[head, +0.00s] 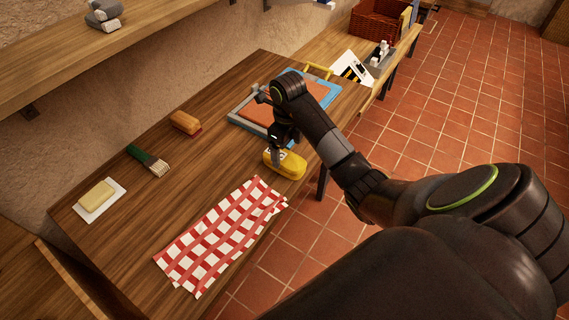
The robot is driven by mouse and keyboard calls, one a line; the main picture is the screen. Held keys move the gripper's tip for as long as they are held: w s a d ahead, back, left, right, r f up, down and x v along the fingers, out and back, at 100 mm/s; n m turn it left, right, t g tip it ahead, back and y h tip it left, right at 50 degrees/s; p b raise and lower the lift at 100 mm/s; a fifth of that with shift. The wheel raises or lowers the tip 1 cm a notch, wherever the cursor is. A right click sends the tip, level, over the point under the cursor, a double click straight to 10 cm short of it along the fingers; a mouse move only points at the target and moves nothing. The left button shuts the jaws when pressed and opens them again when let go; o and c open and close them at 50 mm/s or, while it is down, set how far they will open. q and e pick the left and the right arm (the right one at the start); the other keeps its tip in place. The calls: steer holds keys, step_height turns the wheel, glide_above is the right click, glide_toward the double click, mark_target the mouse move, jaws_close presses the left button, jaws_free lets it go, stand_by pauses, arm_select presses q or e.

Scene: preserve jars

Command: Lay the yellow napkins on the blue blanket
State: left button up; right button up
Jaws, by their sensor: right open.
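A yellow rounded bundle (291,168) with a pale patch on top lies near the front edge of the wooden table; it may be the yellow napkins. My right gripper (279,152) is open and pointing down right at its left part. Whether the fingers touch it I cannot tell. A flat blue thing (332,91), perhaps the blue blanket, lies at the table's far end, partly hidden by my right arm and an orange-brown flat piece (259,105). My left gripper is out of view.
A red checked cloth (222,234) lies at the front. A grey frame (244,119) borders the orange-brown piece. The middle table is bare.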

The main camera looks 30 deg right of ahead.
mark_target(287, 158)
step_height(287, 158, down, 4)
steer(key=b, duration=0.2)
steer(key=shift+s+a+f+b, duration=0.1)
steer(key=shift+s+f+b, duration=0.05)
steer(key=shift+f+b, duration=0.15)
steer(key=shift+f, duration=0.2)
steer(key=c, duration=1.2)
steer(key=shift+r, duration=0.1)
